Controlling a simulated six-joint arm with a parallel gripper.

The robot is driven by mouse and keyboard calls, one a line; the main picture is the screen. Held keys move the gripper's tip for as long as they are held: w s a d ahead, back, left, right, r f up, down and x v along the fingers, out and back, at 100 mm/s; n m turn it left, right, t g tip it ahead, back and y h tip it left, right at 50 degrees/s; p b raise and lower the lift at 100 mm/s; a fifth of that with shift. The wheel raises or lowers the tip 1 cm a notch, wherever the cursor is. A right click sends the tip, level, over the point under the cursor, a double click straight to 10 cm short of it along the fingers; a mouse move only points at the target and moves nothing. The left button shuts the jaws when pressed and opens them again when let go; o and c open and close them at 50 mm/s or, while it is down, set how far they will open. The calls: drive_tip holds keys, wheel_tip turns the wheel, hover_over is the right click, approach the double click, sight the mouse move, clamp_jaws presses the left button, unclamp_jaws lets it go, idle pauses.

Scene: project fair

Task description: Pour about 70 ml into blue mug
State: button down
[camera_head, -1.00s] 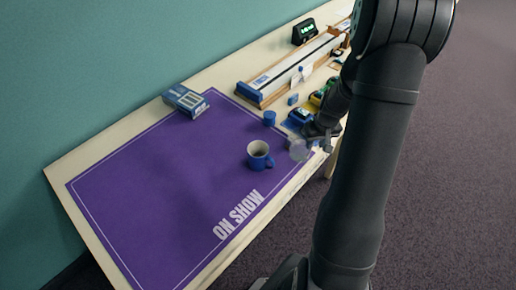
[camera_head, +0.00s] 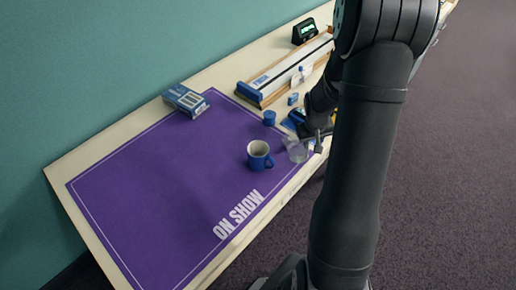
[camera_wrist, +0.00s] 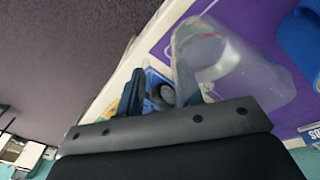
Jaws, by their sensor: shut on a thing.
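The blue mug (camera_head: 258,160) stands upright on the purple mat, with a pale inside and its handle toward the lower right. Part of a blue thing, likely this mug, shows at the right edge of the wrist view (camera_wrist: 303,42). My gripper (camera_head: 317,143) is shut on a clear beaker (camera_head: 297,149), just right of the mug. In the wrist view the clear beaker (camera_wrist: 235,68) is at the fingers (camera_wrist: 180,75). It looks tilted, and I cannot make out the liquid level in it.
The purple mat (camera_head: 150,185) covers the near table. A blue cylinder (camera_head: 269,118) stands behind the mug. A blue and white box (camera_head: 186,100) lies at the mat's back edge. A long wooden track (camera_head: 285,72) and a dark display (camera_head: 305,32) are farther back. The mat's left side is clear.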

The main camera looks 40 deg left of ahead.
drive_tip(key=shift+s+a+r+t+h, duration=0.4)
drive_tip(key=shift+s+r+t, duration=0.05)
drive_tip(key=shift+r, duration=0.2)
drive_tip(key=shift+s+a+r+t+h, duration=0.35)
drive_tip(key=shift+s+r+t+h, duration=0.1)
drive_tip(key=shift+r, duration=0.15)
drive_tip(key=s+a+r+t+h, duration=0.2)
drive_tip(key=s+r+t+h, duration=0.1)
drive_tip(key=r+t, duration=0.1)
drive_tip(key=shift+a+r+n, duration=0.3)
drive_tip(key=shift+a+r, duration=0.05)
drive_tip(key=shift+r, duration=0.15)
drive_tip(key=shift+s+a+r+t+h+p, duration=0.2)
drive_tip(key=shift+r+t+h, duration=0.2)
drive_tip(key=shift+t+h, duration=0.05)
drive_tip(key=shift+s+a+r+t+h+p, duration=0.15)
drive_tip(key=shift+r+t+h+p, duration=0.05)
drive_tip(key=shift+r+t+h, duration=0.25)
drive_tip(key=shift+s+a+r+t+h+p, duration=0.35)
drive_tip(key=shift+s+r+t+h+p, duration=0.25)
drive_tip(key=shift+p, duration=0.4)
idle(1.0)
drive_tip(key=w+d+f+g+y, duration=0.2)
drive_tip(key=w+f+g+y, duration=0.1)
drive_tip(key=f+g+y, duration=0.1)
drive_tip(key=shift+f+g+b, duration=0.3)
drive_tip(key=shift+f+g, duration=0.1)
drive_tip(key=shift+f, duration=0.25)
